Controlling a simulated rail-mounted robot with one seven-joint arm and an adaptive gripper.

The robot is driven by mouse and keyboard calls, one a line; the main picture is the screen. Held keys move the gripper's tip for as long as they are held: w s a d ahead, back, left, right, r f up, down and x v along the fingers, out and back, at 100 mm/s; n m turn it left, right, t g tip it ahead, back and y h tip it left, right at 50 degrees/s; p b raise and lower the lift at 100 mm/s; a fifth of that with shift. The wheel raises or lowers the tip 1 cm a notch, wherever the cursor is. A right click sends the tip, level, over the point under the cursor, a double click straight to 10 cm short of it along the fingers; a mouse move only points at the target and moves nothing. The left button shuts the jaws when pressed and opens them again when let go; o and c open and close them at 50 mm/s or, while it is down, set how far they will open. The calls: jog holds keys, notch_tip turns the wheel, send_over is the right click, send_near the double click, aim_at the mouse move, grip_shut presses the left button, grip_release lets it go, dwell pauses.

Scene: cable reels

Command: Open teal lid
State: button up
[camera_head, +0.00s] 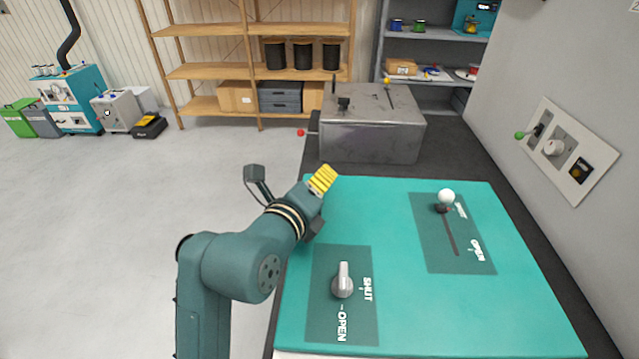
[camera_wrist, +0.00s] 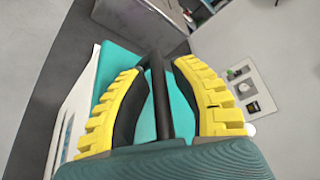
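The teal lid (camera_head: 420,310) lies flat on its box in the head view and also fills the gap behind the fingers in the wrist view (camera_wrist: 180,112). On it are a grey turning knob (camera_head: 343,282) by the words SHUT and OPEN, and a white ball (camera_head: 446,196) by a slot marked OPEN. My gripper (camera_head: 323,179) is at the lid's far left edge. In the wrist view, its yellow fingers (camera_wrist: 158,68) are apart on either side of a dark bar (camera_wrist: 160,100), with teal showing on both sides of it. The bar's ends are partly hidden.
A grey metal box (camera_head: 370,140) with a red-tipped lever stands beyond the lid. A wall panel (camera_head: 568,150) with a green-tipped switch is at the right. Wooden shelves (camera_head: 205,70) stand at the back. The floor (camera_head: 100,240) to the left is clear.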

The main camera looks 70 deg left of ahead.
grip_shut()
jog(key=shift+r, duration=0.1)
dwell(0.3)
